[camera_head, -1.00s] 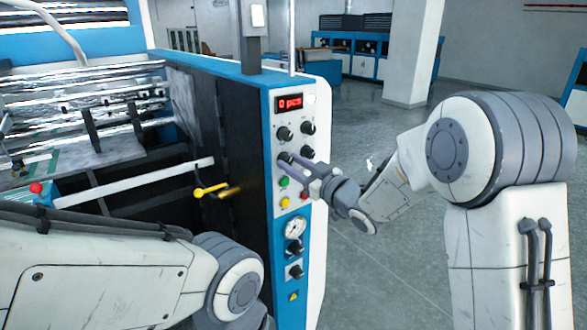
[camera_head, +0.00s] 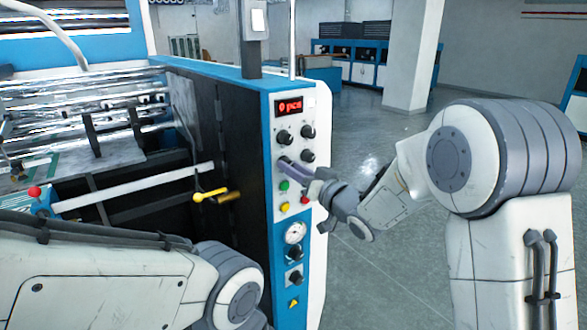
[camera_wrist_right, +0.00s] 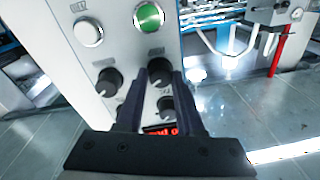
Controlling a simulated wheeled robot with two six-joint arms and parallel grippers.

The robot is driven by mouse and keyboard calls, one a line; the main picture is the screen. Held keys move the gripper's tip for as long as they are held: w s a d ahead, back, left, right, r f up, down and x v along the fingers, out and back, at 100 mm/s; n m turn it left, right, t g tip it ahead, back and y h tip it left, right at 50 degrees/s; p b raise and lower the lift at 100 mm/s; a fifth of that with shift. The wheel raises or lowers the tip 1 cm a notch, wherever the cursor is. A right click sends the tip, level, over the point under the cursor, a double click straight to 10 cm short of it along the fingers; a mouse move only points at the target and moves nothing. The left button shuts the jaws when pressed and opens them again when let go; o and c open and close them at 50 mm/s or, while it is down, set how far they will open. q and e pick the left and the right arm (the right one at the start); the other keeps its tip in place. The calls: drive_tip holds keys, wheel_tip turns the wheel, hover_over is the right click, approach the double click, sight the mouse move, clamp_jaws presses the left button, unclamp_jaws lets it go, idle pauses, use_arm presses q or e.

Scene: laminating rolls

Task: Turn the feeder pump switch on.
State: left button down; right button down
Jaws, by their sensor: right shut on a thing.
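The machine's control panel (camera_head: 281,205) carries several black rotary knobs below a red display (camera_head: 289,106). My right gripper (camera_head: 286,164) is at the lower left knob of the upper group, just above the green button (camera_head: 284,185). In the right wrist view the panel appears upside down. There the fingers of my right gripper (camera_wrist_right: 162,75) are shut on that black knob (camera_wrist_right: 159,66), one on each side. The panel's labels are too small to read, so I cannot tell which one is the feeder pump switch. My left gripper is out of view.
Other knobs sit close by: upper left (camera_head: 284,137), upper right (camera_head: 308,131) and right (camera_head: 307,156). Yellow and red buttons and a round gauge (camera_head: 295,233) are lower down. A yellow handle (camera_head: 211,195) juts out at the left. The floor to the right is open.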

drive_tip(key=shift+d+r, duration=0.1)
drive_tip(key=c, duration=0.5)
unclamp_jaws()
drive_tip(key=shift+c, duration=0.2)
drive_tip(key=b+v, duration=0.3)
drive_tip(key=v, duration=0.7)
drive_tip(key=shift+b, duration=0.4)
drive_tip(key=shift+s, duration=0.1)
